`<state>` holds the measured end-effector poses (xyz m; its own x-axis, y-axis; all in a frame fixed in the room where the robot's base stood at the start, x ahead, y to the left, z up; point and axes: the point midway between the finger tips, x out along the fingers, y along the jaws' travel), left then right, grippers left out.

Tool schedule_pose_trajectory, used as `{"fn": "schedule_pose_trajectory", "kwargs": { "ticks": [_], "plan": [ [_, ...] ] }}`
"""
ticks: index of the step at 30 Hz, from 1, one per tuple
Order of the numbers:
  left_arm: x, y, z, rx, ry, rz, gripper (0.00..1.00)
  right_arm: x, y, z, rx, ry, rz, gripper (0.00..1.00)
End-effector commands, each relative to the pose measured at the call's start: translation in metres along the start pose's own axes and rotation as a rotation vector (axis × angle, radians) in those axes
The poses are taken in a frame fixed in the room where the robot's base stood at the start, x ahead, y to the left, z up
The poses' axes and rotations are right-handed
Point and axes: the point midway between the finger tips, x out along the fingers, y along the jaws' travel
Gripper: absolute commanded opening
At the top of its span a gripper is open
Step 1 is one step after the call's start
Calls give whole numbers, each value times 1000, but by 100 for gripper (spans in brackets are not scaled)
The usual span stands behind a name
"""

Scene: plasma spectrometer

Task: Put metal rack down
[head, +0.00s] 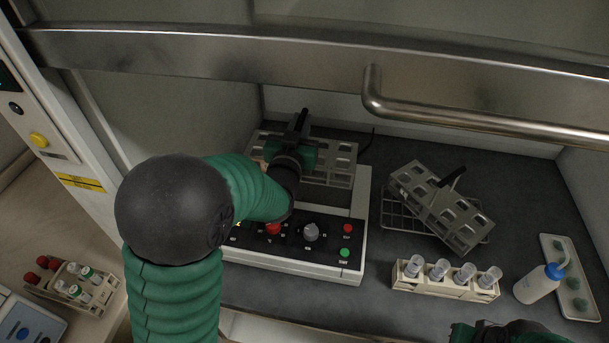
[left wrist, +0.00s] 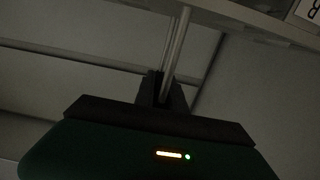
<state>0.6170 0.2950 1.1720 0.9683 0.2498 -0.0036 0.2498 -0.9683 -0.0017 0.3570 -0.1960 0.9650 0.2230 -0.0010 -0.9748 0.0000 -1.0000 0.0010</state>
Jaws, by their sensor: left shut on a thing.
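A grey metal rack (head: 338,165) with rows of square openings is at the back of the white control unit in the head view. My left gripper (head: 299,124) is above the rack's middle and shut on its upright handle. In the left wrist view a thin metal rod (left wrist: 176,52) stands between the closed fingers (left wrist: 163,88). My arm and gripper hide part of the rack, and I cannot tell whether its underside touches the unit. My right gripper's fingers are not visible; only a green and black part of my right arm shows at the bottom edge.
The white control unit (head: 290,262) has knobs and buttons in front. A second, tilted metal rack (head: 440,208) lies over a wire stand (head: 402,220). A vial rack (head: 440,291), wash bottle (head: 537,284) and white tray (head: 571,270) stand right. A metal sash handle (head: 480,122) crosses above.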

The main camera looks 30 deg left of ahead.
Motion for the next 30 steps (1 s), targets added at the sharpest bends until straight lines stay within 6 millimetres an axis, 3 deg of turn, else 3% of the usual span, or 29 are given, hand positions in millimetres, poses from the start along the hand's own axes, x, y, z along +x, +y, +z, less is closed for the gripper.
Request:
{"fn": "schedule_pose_trajectory", "kwargs": {
  "ticks": [16, 27, 28, 30],
  "plan": [
    [2, -2, 94, 1, -6, -1, 0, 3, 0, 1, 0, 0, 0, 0],
    [2, -2, 103, -1, -1, -1, 0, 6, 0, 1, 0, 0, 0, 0],
    [1, -2, 102, -1, -4, -1, 19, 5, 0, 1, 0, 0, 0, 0],
    [2, -2, 102, -1, -4, -1, 28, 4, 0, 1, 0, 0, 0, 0]
  ]
}}
